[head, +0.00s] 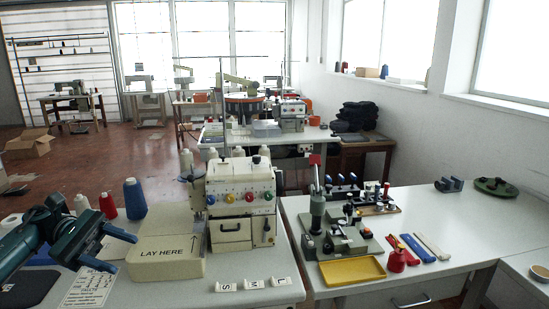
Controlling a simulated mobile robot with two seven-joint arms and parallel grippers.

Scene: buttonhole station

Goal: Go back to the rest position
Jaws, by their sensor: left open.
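My left gripper (110,248) is open and empty, with its arm coming in from the left edge. It is over the left part of the near table, to the left of the machine's cream bed marked "LAY HERE" (166,251). No object shows between its fingers. My right gripper is not in view.
Blue (134,198) and red (108,206) thread cones stand close behind my left gripper. A fault card (90,287) lies below it. Size blocks (253,284) are at the front edge. A yellow tray (352,271) is on the right table.

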